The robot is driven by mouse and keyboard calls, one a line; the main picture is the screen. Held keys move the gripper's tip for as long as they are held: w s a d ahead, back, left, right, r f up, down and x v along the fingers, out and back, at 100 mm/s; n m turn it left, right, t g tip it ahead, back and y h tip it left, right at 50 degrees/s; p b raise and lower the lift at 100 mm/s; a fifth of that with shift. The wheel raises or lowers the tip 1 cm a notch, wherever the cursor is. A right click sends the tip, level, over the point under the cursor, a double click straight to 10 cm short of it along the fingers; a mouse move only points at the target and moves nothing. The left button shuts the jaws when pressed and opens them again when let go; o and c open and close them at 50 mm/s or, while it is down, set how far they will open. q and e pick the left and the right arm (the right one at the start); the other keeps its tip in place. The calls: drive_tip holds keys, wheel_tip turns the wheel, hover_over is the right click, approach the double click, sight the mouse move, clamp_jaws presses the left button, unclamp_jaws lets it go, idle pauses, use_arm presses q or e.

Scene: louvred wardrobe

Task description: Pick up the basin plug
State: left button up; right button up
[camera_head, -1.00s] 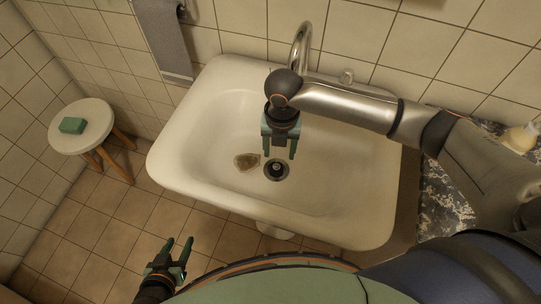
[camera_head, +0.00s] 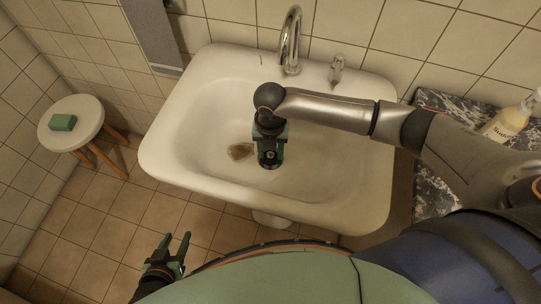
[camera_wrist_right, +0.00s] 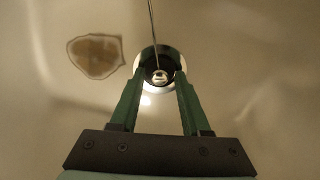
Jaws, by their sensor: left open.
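The basin plug (camera_wrist_right: 158,76) shows in the right wrist view as a small shiny knob inside the dark drain opening, with a thin line running up from it. My right gripper (camera_wrist_right: 157,84) points down over the drain, its two green fingers apart on either side of the knob. Whether they touch it I cannot tell. In the head view my right gripper (camera_head: 268,158) hides the plug and drain in the white basin (camera_head: 345,185). My left gripper (camera_head: 176,241) is open and empty, low over the floor in front of the basin.
A brown stain (camera_head: 240,151) lies left of the drain. The tap (camera_head: 291,40) and a small lever (camera_head: 337,70) stand at the back rim. A stool (camera_head: 85,120) with a green block (camera_head: 62,122) is left.

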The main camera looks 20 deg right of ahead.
clamp_jaws()
drive_tip(key=shift+r, duration=0.1)
idle(0.4)
